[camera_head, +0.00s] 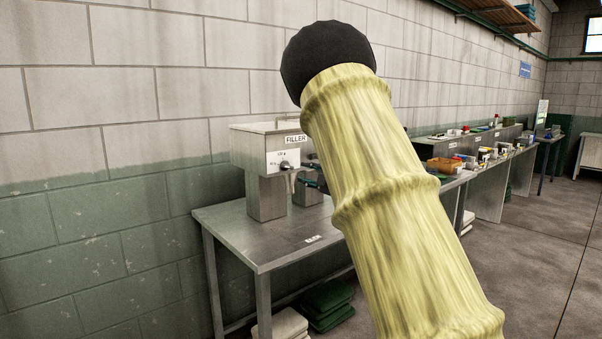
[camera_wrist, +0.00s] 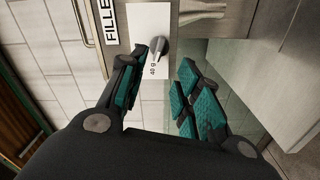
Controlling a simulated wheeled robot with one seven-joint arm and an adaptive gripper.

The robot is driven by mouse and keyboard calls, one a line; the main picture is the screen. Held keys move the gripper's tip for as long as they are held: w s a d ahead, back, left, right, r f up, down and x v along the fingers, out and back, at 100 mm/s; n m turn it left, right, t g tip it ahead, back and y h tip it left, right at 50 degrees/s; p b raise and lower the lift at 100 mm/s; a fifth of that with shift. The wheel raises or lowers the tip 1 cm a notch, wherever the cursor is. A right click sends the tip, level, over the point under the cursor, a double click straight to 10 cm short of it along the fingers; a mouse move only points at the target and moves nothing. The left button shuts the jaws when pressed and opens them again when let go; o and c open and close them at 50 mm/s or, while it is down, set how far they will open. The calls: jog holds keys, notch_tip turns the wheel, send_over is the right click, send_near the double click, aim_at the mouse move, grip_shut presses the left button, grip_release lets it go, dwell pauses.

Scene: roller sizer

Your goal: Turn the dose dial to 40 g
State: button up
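In the head view my arm hides most of my gripper (camera_head: 312,178).
The metal table (camera_head: 235,228) has bare top around the filler's legs. Folded green cloths (camera_head: 327,300) lie below. Further right, a long bench carries a brown bin (camera_head: 444,165) and small items. A block wall stands close behind the filler.

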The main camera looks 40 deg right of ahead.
jog(key=shift+s, duration=1.05)
jog(key=shift+f, duration=0.1)
